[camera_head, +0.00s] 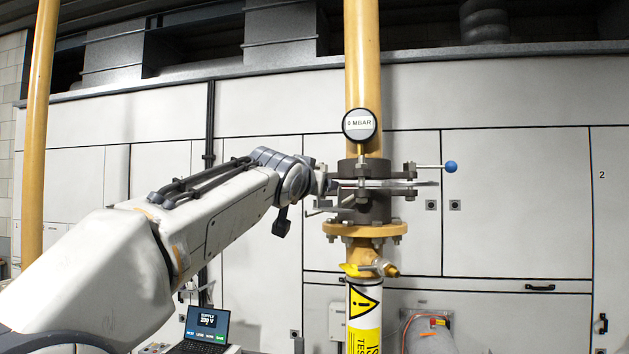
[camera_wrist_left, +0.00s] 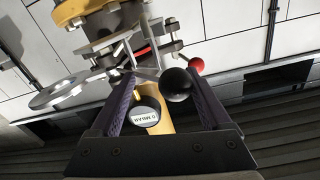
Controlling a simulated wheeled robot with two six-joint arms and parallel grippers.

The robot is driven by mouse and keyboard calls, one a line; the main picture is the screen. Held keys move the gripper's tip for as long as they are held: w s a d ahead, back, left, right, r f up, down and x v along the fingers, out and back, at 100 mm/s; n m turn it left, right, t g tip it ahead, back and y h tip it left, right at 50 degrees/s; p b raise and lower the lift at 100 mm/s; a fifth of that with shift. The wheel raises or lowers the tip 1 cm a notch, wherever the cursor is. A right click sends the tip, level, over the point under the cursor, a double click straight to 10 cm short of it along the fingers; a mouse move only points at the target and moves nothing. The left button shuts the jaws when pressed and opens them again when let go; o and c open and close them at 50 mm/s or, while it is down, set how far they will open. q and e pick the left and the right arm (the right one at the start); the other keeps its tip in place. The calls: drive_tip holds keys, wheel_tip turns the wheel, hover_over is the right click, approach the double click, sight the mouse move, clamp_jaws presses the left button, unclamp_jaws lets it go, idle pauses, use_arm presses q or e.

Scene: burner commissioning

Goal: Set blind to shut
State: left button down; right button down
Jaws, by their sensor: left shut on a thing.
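The blind shows edge-on in the head view as a thin metal plate (camera_head: 418,184) between the dark flanges (camera_head: 372,205) of the yellow pipe. In the left wrist view a flat metal ring (camera_wrist_left: 58,93) sticks out beside the flanges. My left gripper (camera_head: 328,184) is at the left side of the flanges. In the wrist view my left gripper (camera_wrist_left: 163,85) has a black ball knob (camera_wrist_left: 177,84) between its fingers and is shut on it; contact at the left finger is unclear. A lever with a blue knob (camera_head: 451,166) is at the right. My right gripper is not in view.
A round gauge (camera_head: 359,125) reading 0 MBAR is above the flanges. A red knob (camera_wrist_left: 196,64) is beyond the right finger in the wrist view. A yellow-handled valve (camera_head: 369,269) is below. A laptop (camera_head: 205,328) stands low at left. Grey cabinets are behind.

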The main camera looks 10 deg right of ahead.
use_arm(q)
drive_tip(key=shift+w+f, duration=0.15)
drive_tip(key=shift+w, duration=0.05)
drive_tip(key=shift+c, duration=2.3)
unclamp_jaws()
drive_tip(key=shift+w, duration=0.1)
drive_tip(key=shift+d+f, duration=0.2)
drive_tip(key=shift+f, duration=0.05)
drive_tip(key=shift+w, duration=0.1)
drive_tip(key=shift+f, duration=0.1)
drive_tip(key=b+v, duration=0.6)
drive_tip(key=v, duration=0.4)
drive_tip(key=shift+s+a+r, duration=0.2)
drive_tip(key=shift+s+r, duration=0.1)
drive_tip(key=shift+s, duration=0.05)
